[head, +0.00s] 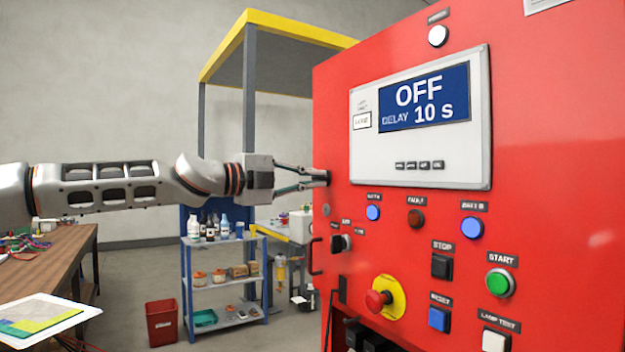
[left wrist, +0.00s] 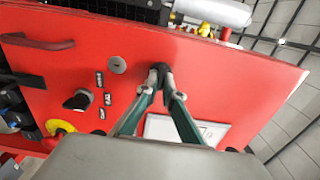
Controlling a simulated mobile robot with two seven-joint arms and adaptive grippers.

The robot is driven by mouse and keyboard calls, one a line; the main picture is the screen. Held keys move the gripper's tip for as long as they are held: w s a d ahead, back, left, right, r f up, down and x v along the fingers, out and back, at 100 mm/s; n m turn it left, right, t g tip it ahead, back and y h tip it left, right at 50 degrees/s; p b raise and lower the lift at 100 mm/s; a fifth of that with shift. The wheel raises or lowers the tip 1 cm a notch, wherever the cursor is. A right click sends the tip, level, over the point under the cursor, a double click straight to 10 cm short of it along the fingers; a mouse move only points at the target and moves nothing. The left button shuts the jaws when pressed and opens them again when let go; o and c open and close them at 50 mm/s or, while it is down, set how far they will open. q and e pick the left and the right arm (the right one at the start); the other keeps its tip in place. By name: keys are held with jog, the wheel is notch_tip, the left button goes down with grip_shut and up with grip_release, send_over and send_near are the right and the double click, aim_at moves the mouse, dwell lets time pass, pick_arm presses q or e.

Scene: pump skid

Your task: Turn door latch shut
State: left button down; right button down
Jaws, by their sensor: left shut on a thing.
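The door latch (left wrist: 158,68) is a small dark knob near the door's edge. My left gripper (head: 318,177) reaches in from the left, level with the display's lower edge. In the left wrist view, its fingertips (left wrist: 160,80) are closed on the latch from both sides. The fingers cover much of the latch, so its exact angle cannot be told. My right gripper is in neither view.
The red emergency stop (head: 378,299) sticks out lower down. A blue shelf (head: 225,280) and a workbench (head: 60,250) stand behind at left.

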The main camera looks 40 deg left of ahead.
pick_arm(q)
jog(key=c, duration=2.2)
grip_release()
jog(key=shift+w+a+r, duration=0.1)
jog(key=shift+r, duration=0.1)
jog(key=shift+f, duration=0.15)
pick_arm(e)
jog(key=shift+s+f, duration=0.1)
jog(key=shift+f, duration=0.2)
pick_arm(q)
jog(key=shift+v, duration=6)
